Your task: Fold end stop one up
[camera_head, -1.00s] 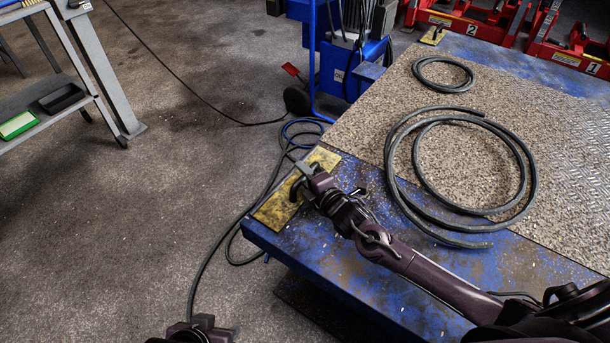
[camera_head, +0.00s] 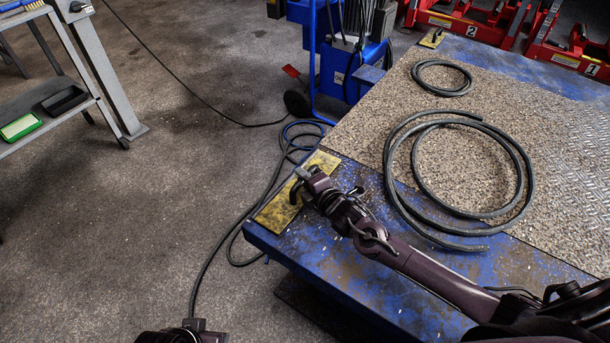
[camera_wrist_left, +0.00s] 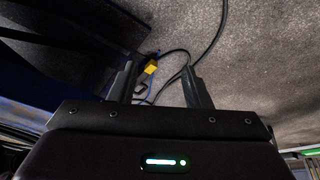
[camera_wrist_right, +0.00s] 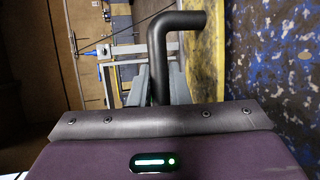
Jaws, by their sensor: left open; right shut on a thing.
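The yellow end stop (camera_head: 273,215) is a worn plate along the near left edge of the blue platform. It looks flat, level with the deck. A black bent bar (camera_wrist_right: 188,20) stands out beside it in the right wrist view, where the yellow plate (camera_wrist_right: 205,65) shows to its right. My right gripper (camera_head: 301,179) is at the plate, shut on the black bar; its fingers (camera_wrist_right: 160,85) are on either side of the bar. My left gripper (camera_head: 195,325) is low over the floor, left of the platform. Its fingers (camera_wrist_left: 157,85) are apart and empty.
Hose coils (camera_head: 460,180) lie on the gritty mat of the blue platform (camera_head: 380,290). A second yellow plate (camera_head: 431,40) is at its far corner. A blue cart (camera_head: 345,70) and cable (camera_head: 215,265) are beside it. The floor to the left is clear up to a grey shelf (camera_head: 60,100).

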